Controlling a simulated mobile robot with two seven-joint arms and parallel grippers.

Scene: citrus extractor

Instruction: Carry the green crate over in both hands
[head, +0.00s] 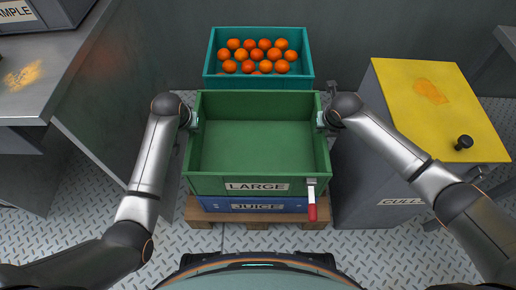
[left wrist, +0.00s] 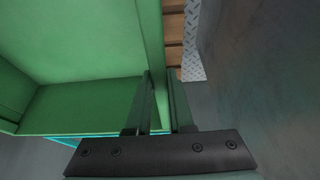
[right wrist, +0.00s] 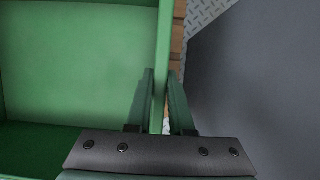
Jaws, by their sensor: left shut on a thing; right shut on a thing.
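The green crate (head: 258,185), labelled LARGE, is empty and looks level in the head view, above or on a blue crate (head: 214,205) labelled JUICE; I cannot tell whether they touch. My left gripper (head: 194,120) is shut on the green crate's left wall. In the left wrist view its fingers (left wrist: 160,100) straddle the wall (left wrist: 150,40). My right gripper (head: 322,120) is shut on the right wall. In the right wrist view its fingers (right wrist: 161,100) straddle that wall (right wrist: 163,40). A red-handled latch (head: 311,200) shows at the crate's front right corner.
A teal crate (head: 210,72) full of oranges stands behind. A wooden pallet (head: 258,217) lies under the blue crate. A grey bin with a yellow top (head: 440,100), labelled CULLS, stands close on the right. A grey bench (head: 40,75) stands on the left. Open floor (head: 350,245) lies in front.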

